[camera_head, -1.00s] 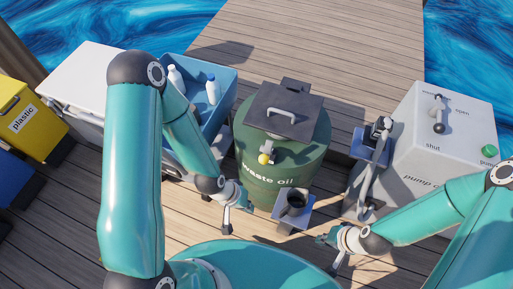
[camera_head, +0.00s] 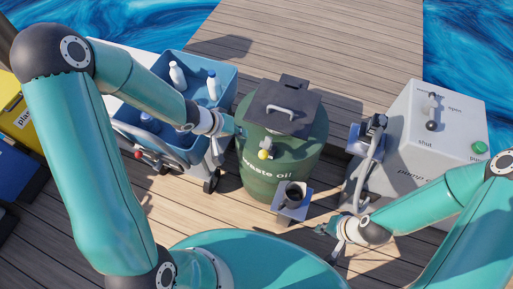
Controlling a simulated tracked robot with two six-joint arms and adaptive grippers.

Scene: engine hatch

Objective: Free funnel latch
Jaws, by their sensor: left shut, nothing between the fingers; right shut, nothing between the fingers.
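The green waste oil drum (camera_head: 285,180) stands in the middle, with a dark square lid (camera_head: 280,122) and a grey handle on top. A latch with a yellow knob (camera_head: 264,154) hangs at the drum's front, below the lid's front edge. I take this as the funnel latch. My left gripper (camera_head: 236,129) is shut and empty at the drum's upper left, left of the latch. I cannot tell whether it touches the drum. My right gripper (camera_head: 322,230) is shut and empty, low and to the right of the drum, away from the latch.
A blue bin with bottles (camera_head: 178,77) on a wheeled cart stands behind my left arm. A small stand with a dark cup (camera_head: 294,195) is in front of the drum. A grey pump box (camera_head: 450,130) and a hose stand (camera_head: 366,150) are at right.

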